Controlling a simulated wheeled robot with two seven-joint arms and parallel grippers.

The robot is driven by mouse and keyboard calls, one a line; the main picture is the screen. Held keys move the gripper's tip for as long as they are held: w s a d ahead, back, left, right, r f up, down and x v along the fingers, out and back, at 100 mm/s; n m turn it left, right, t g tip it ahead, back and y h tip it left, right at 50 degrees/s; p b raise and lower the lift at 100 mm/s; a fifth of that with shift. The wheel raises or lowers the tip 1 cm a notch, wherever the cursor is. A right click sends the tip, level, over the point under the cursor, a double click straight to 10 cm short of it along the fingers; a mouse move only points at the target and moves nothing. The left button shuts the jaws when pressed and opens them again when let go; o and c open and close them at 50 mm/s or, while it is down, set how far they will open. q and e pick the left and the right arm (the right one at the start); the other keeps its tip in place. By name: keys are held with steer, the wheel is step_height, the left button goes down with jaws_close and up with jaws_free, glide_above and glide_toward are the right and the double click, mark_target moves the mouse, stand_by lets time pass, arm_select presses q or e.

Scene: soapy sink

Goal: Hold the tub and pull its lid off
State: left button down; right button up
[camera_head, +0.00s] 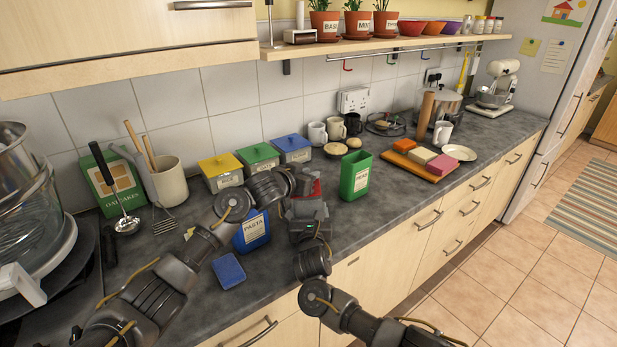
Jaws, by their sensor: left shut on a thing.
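A red tub (317,187) stands on the counter, mostly hidden behind my two grippers; its lid cannot be made out. My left gripper (298,184) reaches in from the left and is shut on the red tub. My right gripper (308,207) comes up from the front, right by the tub; its fingers are too crowded to tell open from shut. A blue tub labelled PASTA (252,230) stands left of the grippers, partly behind my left arm. A flat blue lid (229,271) lies in front of it. An open green tub labelled HERBS (355,176) stands to the right.
Yellow (222,181), green (258,166) and blue (293,155) lidded boxes stand behind my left arm. A utensil crock (166,183) is at left. Counter front right of the blue lid is clear.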

arm_select(q)
steer(key=shift+w+a+r, duration=0.15)
steer(key=shift+a+r, duration=0.1)
steer(key=shift+r, duration=0.15)
arm_select(e)
steer(key=shift+w+d+f, duration=0.1)
steer(key=shift+d+f, duration=0.3)
steer(key=shift+d, duration=0.1)
steer(key=shift+c, duration=0.2)
arm_select(q)
steer(key=shift+d+r, duration=0.25)
steer(key=shift+d, duration=0.05)
arm_select(e)
steer(key=shift+a, duration=0.1)
steer(key=shift+a+r, duration=0.1)
steer(key=shift+a, duration=0.1)
arm_select(q)
steer(key=shift+r, duration=2)
arm_select(e)
steer(key=o, duration=1.5)
steer(key=shift+r, duration=0.1)
